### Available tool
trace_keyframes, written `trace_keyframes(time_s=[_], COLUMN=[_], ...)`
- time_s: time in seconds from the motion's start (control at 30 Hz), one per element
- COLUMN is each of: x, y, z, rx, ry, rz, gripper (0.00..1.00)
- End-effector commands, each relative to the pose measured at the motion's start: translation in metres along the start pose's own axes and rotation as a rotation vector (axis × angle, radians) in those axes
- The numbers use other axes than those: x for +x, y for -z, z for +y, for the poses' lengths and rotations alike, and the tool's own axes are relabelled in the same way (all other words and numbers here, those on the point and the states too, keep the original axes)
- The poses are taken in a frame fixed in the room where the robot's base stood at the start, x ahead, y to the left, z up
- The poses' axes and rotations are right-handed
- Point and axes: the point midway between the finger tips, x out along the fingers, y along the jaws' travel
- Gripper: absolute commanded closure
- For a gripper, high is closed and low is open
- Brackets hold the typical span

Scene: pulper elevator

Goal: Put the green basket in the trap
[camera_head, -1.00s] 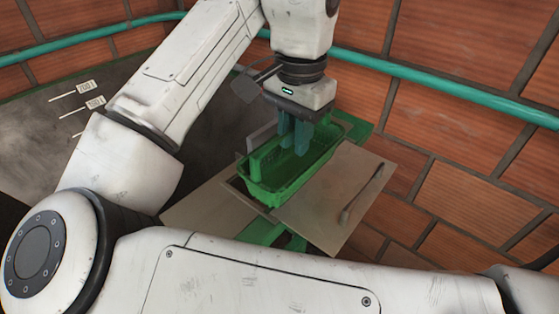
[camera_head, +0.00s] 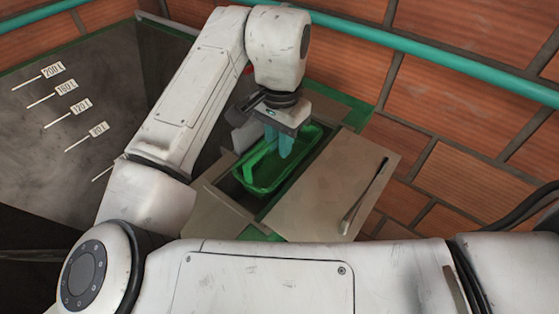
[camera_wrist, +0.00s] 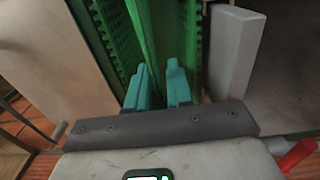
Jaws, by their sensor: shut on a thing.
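The green basket (camera_head: 262,180) is long and open-topped. It lies in or just over the dark opening of the trap (camera_head: 325,190), between two beige flaps. A dark strip of opening shows along its right side, and I cannot tell whether it rests on anything. My gripper (camera_head: 280,147) reaches into the basket from above with teal fingers. In the wrist view the fingers (camera_wrist: 158,85) are shut on a green part of the basket (camera_wrist: 145,35), with ribbed green walls on both sides. The fingertips' contact is partly hidden.
A handle-like rod (camera_head: 364,198) lies on the right flap. A grey block (camera_wrist: 235,50) stands close right of the fingers in the wrist view. A brick wall with a teal pipe (camera_head: 430,60) bounds the right, and a dark panel with volume marks (camera_head: 60,95) the left.

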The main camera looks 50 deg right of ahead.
Motion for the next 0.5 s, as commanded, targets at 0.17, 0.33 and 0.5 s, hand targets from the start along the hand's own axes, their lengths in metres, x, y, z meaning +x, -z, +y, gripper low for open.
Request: trace_keyframes(time_s=[0.17,0.33,0.5], x=[0.024,0.033,0.055], y=[0.000,0.000,0.000], z=[0.000,0.000,0.001], rx=[-0.001,-0.001,0.000], ry=[0.000,0.000,-0.002], rz=[0.000,0.001,0.001], gripper=[1.00,1.00,1.00])
